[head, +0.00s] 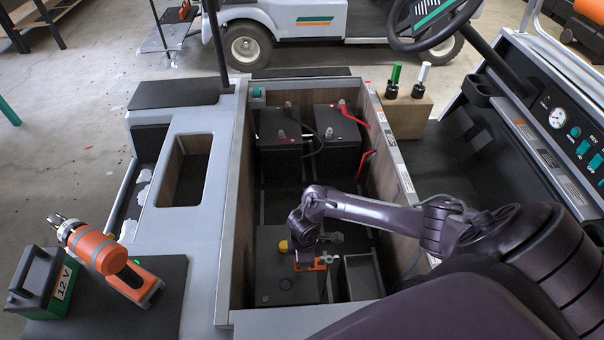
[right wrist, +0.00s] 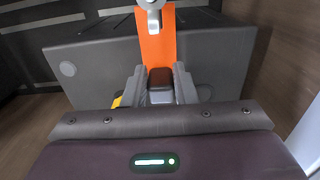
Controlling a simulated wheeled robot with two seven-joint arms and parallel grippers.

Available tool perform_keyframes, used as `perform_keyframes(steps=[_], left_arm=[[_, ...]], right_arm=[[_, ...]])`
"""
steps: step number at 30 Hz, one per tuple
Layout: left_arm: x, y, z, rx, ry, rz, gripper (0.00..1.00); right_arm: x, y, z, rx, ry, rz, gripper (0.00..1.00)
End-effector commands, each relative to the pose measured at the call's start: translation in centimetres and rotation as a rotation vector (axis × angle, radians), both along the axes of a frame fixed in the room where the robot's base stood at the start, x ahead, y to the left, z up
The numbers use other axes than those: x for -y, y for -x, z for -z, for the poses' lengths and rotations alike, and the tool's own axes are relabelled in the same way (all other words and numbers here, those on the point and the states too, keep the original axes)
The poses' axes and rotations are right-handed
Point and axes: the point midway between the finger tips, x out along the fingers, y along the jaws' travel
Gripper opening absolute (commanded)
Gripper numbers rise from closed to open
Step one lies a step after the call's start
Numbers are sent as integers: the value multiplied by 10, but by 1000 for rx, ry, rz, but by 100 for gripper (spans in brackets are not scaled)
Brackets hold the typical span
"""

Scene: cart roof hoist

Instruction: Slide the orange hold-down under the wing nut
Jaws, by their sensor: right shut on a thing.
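The orange hold-down (head: 319,263) lies across the top of the near black battery (head: 282,276) in the open bay. In the right wrist view it is an orange strip (right wrist: 154,45) running away from my gripper. The silver wing nut (right wrist: 152,7) is at its far end, at the top edge of that view; whether the strip is under it I cannot tell. My right gripper (right wrist: 159,88) is shut on the dark grip block at the hold-down's near end. In the head view, my right gripper (head: 304,260) is partly hidden by its wrist. My left gripper is not in view.
Two black batteries (head: 281,137) with red leads stand at the back of the bay. An empty dark tray (head: 360,277) is right of the near battery. Wooden bay walls (head: 236,240) rise closely around.

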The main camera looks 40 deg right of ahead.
Motion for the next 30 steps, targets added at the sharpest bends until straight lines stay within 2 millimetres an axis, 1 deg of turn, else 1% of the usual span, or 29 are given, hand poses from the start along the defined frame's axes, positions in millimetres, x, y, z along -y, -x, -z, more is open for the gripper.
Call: perform_keyframes(steps=[30], left_arm=[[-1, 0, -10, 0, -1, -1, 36]], right_arm=[[23, 13, -1, 0, 1, 0, 0]])
